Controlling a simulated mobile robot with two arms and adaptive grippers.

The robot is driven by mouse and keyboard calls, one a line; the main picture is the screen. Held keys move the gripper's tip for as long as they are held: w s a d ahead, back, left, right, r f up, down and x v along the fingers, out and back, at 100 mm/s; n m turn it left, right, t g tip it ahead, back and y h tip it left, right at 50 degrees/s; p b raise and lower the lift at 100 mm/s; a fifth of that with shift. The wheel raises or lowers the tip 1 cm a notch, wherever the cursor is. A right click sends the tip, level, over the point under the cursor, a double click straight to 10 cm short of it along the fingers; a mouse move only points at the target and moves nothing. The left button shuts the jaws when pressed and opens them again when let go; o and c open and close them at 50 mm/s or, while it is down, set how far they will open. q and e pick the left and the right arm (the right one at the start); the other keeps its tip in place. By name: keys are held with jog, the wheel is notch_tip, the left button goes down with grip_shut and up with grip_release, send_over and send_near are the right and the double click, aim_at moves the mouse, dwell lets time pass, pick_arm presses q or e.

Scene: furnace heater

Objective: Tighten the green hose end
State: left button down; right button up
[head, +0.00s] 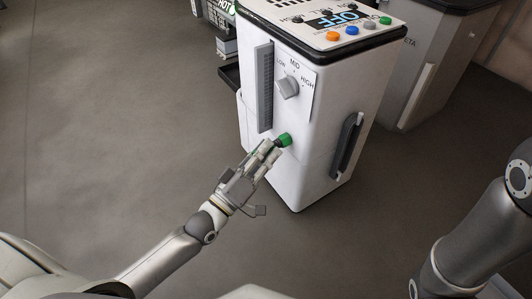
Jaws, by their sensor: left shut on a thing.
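The green hose end (285,139) sits low on the front face of the white furnace heater (312,160), below the dial. My left gripper (274,147) reaches up to it from the lower left, with its fingertips shut on it. The fingers cover part of the hose end's near side. My right arm shows at the right edge of the head view, but its gripper is out of view.
Colored buttons sit on top. A grey cabinet (425,60) stands behind. The floor at left is clear.

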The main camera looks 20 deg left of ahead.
pick_arm(q)
jog(key=c, duration=1.9)
grip_release()
jog(key=shift+w+a+f+m, duration=0.1)
jog(key=shift+a+m, duration=0.15)
jog(key=shift+m, duration=0.15)
jog(key=o, duration=0.5)
jog(key=shift+o, duration=0.3)
jog(key=shift+d, duration=0.1)
jog(key=shift+s, duration=0.25)
jog(key=v, duration=1.1)
jog(key=shift+s+a+f, duration=0.15)
jog(key=shift+s+a, duration=0.1)
jog(key=shift+a, duration=0.05)
